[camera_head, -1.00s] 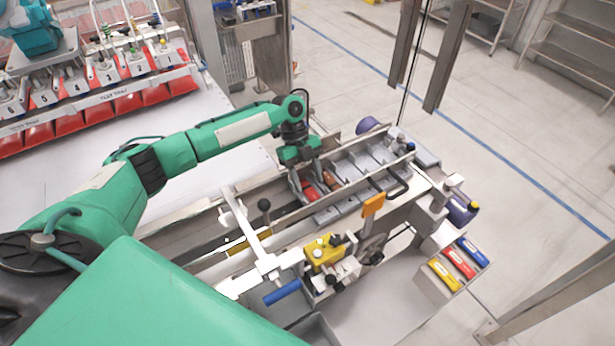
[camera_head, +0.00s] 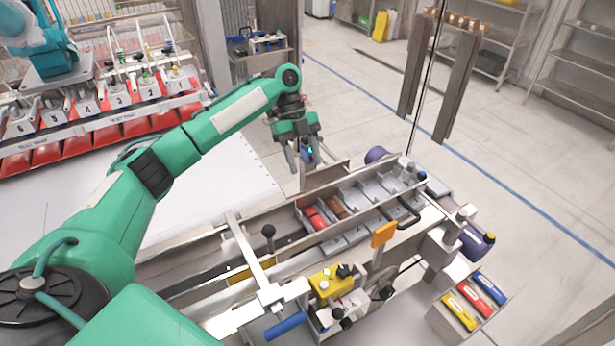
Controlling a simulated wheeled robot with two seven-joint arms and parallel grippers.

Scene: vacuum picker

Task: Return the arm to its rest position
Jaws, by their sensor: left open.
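My left arm (camera_head: 215,125) is green and reaches from the lower left to the middle of the head view. Its gripper (camera_head: 303,174) hangs open and empty, fingers pointing down, above the far-left end of the conveyor tray (camera_head: 298,205). A red item (camera_head: 313,217) and a brown item (camera_head: 336,206) lie in compartments of the tray, apart from the fingers. My right gripper is not in view.
A yellow fixture (camera_head: 327,283) and an orange tab (camera_head: 383,235) stand on the near side of the tray. A bin of coloured blocks (camera_head: 463,312) is at lower right. Numbered red feeders (camera_head: 110,130) line the back left. The white table (camera_head: 215,190) under my arm is bare.

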